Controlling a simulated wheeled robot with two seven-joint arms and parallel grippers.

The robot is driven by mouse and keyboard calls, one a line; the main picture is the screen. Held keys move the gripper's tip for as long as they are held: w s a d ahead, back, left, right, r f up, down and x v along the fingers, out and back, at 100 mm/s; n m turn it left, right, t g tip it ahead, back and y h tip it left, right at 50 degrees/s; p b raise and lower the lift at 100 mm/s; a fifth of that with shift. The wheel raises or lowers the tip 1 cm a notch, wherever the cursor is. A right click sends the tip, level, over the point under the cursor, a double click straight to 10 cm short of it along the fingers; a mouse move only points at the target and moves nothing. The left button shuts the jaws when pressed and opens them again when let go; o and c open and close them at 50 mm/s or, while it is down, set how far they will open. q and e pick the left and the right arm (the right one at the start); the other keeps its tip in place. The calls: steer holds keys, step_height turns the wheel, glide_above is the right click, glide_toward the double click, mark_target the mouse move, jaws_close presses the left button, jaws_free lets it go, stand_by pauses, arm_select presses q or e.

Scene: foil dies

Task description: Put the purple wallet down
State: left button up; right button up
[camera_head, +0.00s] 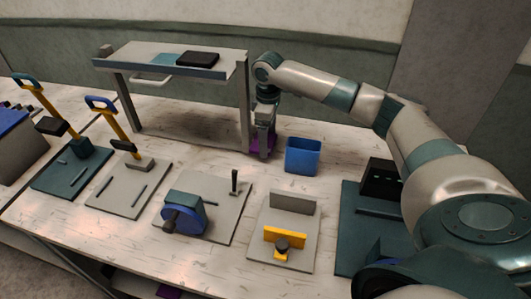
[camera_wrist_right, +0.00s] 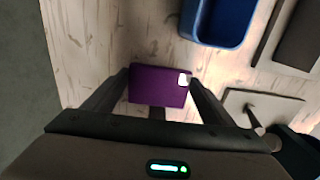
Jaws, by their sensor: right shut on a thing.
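The purple wallet (camera_wrist_right: 158,88) is between the two fingers of my right gripper (camera_wrist_right: 157,78) in the wrist view, with a small white patch near one corner. In the head view the right gripper (camera_head: 263,145) points down beside the right leg of the raised shelf. There the wallet (camera_head: 271,139) shows only as purple slivers around the fingers, low and close to the bench top. I cannot tell whether it touches the bench. My left gripper is not in view.
A blue bin (camera_head: 303,156) stands just right of the gripper. The raised shelf (camera_head: 130,55) holds a dark flat item (camera_head: 198,59) and a teal one (camera_head: 168,58). Several tool plates line the bench front, including a blue-wheeled device (camera_head: 186,215) and a yellow-fronted fixture (camera_head: 284,240).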

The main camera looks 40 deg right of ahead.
steer(key=w+d+b, duration=0.1)
steer(key=w+d, duration=0.1)
steer(key=w+d+b, duration=0.1)
steer(key=w+d, duration=0.1)
steer(key=shift+w+d+f, duration=0.15)
steer(key=shift+w, duration=0.1)
steer(key=w+d+b, duration=0.1)
steer(key=w+d, duration=0.2)
steer(key=shift+w+d, duration=0.35)
steer(key=shift+w, duration=0.05)
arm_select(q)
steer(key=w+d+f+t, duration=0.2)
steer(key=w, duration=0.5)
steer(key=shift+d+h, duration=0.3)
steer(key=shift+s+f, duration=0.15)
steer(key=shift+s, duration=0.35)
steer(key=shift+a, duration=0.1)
arm_select(e)
steer(key=shift+r, duration=0.25)
